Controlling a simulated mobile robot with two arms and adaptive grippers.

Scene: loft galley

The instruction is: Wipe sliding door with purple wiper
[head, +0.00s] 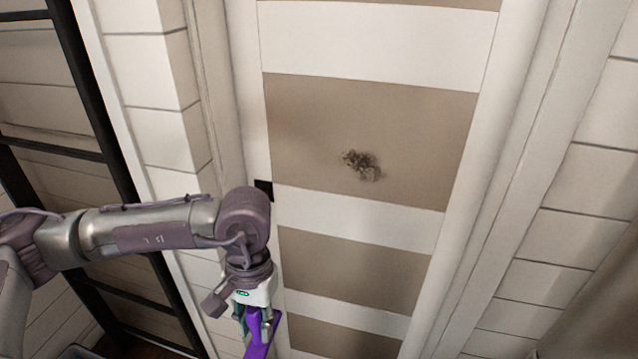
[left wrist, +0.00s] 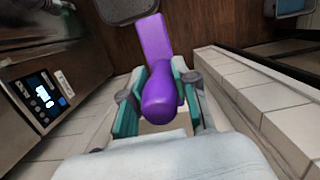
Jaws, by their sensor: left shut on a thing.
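The sliding door (head: 373,132) stands ahead in the head view, with white and brown-grey horizontal bands. A dark smudge (head: 361,165) marks its upper brown-grey panel. My left gripper (head: 256,318) points down in front of the door's lower left part, below and left of the smudge. It is shut on the purple wiper (head: 262,339), whose lower end runs out of the head view. In the left wrist view, the wiper's rounded handle (left wrist: 160,95) sits between the fingers (left wrist: 155,100), and its flat part extends beyond them. My right gripper is not in view.
White plank walls (head: 560,215) flank the door on both sides. A black ladder-like frame (head: 65,85) stands at the left. The left wrist view shows an appliance with a lit panel (left wrist: 43,97) at left and a brown wood floor (left wrist: 205,32).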

